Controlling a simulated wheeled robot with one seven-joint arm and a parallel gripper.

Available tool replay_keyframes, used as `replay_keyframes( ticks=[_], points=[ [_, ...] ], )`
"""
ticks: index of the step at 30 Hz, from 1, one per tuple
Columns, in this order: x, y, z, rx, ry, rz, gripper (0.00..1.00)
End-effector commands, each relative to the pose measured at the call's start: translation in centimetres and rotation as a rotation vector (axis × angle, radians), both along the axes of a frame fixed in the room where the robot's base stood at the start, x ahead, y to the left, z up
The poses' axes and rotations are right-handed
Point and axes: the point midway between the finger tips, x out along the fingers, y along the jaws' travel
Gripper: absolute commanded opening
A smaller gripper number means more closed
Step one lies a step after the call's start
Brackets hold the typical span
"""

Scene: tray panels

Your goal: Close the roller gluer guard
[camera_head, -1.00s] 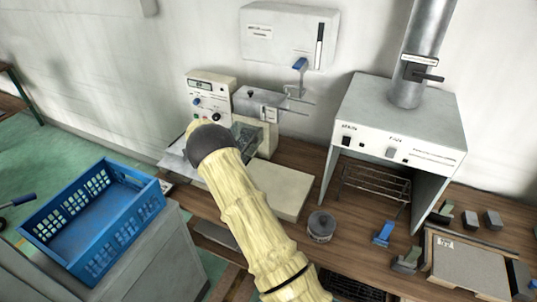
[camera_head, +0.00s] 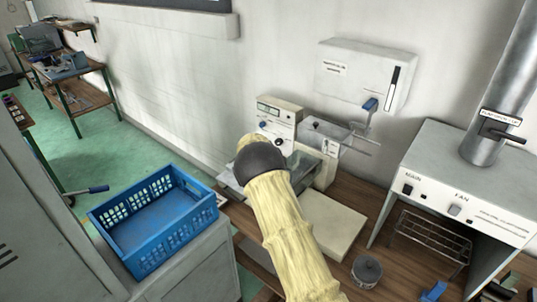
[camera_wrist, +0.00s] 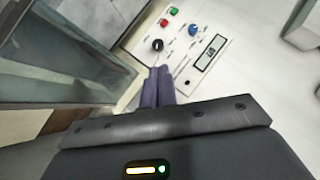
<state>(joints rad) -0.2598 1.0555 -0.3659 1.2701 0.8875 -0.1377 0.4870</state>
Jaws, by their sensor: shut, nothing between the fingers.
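The roller gluer (camera_head: 277,115) is a cream machine with a control panel, standing against the wall. Its panel (camera_wrist: 190,45) fills the upper middle of the wrist view, with a display, a blue knob, a black knob and red and green buttons. A clear, framed panel that looks like the guard (camera_wrist: 70,55) stands tilted at the left of the wrist view. My gripper (camera_wrist: 158,84) is shut and empty, its fingertips just in front of the control panel's edge, beside the guard. I cannot tell whether they touch. In the head view my sleeved arm hides the gripper and much of the machine's front.
A blue crate (camera_head: 160,222) sits on a grey cabinet to the left. A pale board (camera_head: 333,225) and a small round tin (camera_head: 367,271) lie to the right. A grey hood (camera_head: 468,180) stands farther right, and a white box (camera_head: 365,75) hangs on the wall.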

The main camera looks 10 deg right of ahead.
Motion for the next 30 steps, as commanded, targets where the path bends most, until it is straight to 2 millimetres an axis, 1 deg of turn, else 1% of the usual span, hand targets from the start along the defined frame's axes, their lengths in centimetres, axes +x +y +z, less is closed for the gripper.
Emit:
replay_keyframes(
  ticks=[1, 6, 12, 16, 25, 28, 30],
  points=[
    [-0.3, 0.8, 0.6, -0.001, -0.002, 0.002, 0.0],
    [-1.3, 2.6, 2.7, -0.001, -0.003, 0.003, 0.0],
    [-2.0, 3.9, 4.3, -0.001, -0.001, 0.003, 0.0],
    [-2.2, 4.2, 4.5, 0.0, 0.0, 0.002, 0.0],
    [-2.3, 4.0, 4.6, 0.0, 0.002, 0.001, 0.0],
    [-3.0, 3.3, 4.8, -0.004, 0.023, 0.005, 0.0],
    [-4.1, 2.5, 4.9, -0.011, 0.058, 0.018, 0.0]
  ],
)
